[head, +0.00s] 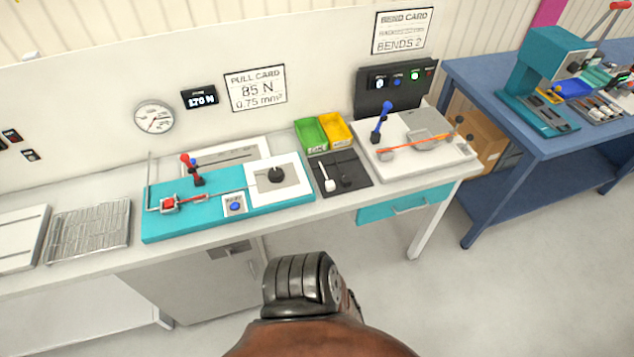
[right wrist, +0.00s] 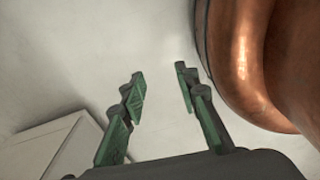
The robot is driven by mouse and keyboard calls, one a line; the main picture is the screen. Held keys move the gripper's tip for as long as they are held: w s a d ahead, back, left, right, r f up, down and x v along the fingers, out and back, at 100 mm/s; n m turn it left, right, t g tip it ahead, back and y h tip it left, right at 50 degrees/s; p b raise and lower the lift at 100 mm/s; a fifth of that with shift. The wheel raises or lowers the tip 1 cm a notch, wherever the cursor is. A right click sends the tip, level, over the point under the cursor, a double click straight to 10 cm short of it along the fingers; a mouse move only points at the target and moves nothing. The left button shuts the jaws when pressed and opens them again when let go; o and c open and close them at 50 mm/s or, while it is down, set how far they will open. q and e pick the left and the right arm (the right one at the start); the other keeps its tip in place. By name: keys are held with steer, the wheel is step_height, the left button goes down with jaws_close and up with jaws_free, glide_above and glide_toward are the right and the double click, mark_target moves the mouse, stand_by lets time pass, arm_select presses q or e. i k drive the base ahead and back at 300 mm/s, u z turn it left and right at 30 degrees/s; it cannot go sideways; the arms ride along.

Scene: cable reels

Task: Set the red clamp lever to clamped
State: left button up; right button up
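The red clamp lever (head: 188,163) stands on the teal fixture plate (head: 222,211) on the workbench, in the left half of the head view. Neither gripper shows in the head view. Nothing touches the lever.
Green (head: 311,135) and yellow (head: 335,129) bins stand farther right. A wire rack (head: 89,231) lies left. A blue bench (head: 548,155) stands at right.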

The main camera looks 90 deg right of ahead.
mark_target(184, 157)
steer(key=z, duration=2.75)
